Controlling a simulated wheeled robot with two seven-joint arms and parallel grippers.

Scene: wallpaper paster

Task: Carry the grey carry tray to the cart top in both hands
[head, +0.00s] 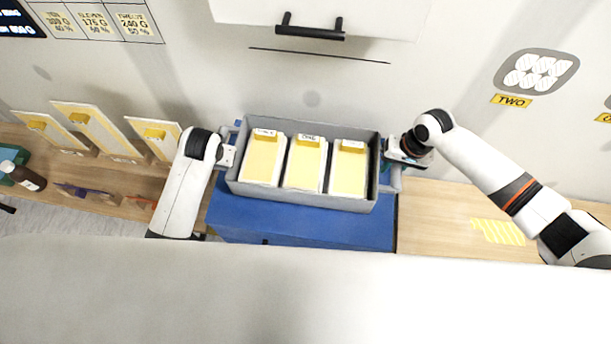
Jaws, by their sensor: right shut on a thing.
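The grey carry tray (304,197) is in the middle of the head view, above or on a blue top (300,222), likely the cart top. I cannot tell whether the tray touches it. The tray looks level and holds three yellow-and-white packs (307,165) in a row. My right gripper (391,155) is at the tray's right end and is shut on the tray there. My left gripper (227,157) is at the tray's left end. Its fingers are small and partly hidden, so I cannot tell whether they are shut.
A wooden counter (440,213) with a yellow hatched patch (497,232) lies to the right. A white drawer with a black handle (310,32) is at the back.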

